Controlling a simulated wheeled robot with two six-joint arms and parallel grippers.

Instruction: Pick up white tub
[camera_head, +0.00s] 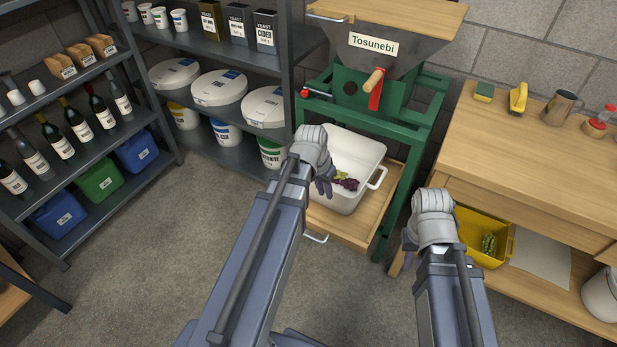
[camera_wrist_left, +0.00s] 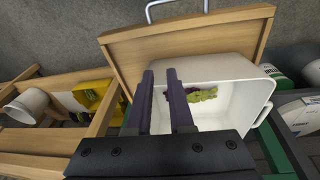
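The white tub (camera_head: 362,147) stands upright on a pull-out wooden tray (camera_head: 345,228) under the green crusher. It has a handle at its right end and holds some dark and green grapes (camera_head: 346,182). In the left wrist view the tub (camera_wrist_left: 243,112) lies beyond my fingers. My left gripper (camera_head: 325,186) is over the tub's near left side. Its two fingers (camera_wrist_left: 160,74) are parted, with a tub edge behind them; I cannot tell whether the wall is between them. My right gripper (camera_head: 409,255) hangs right of the tray, apart from the tub; its opening is unclear.
The green-framed crusher (camera_head: 400,99) stands over the tub. A wooden bench (camera_head: 535,145) is at right, with a yellow bin (camera_head: 497,244) on its lower shelf. Grey shelves (camera_head: 220,140) with lidded buckets stand at left. The floor in front is clear.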

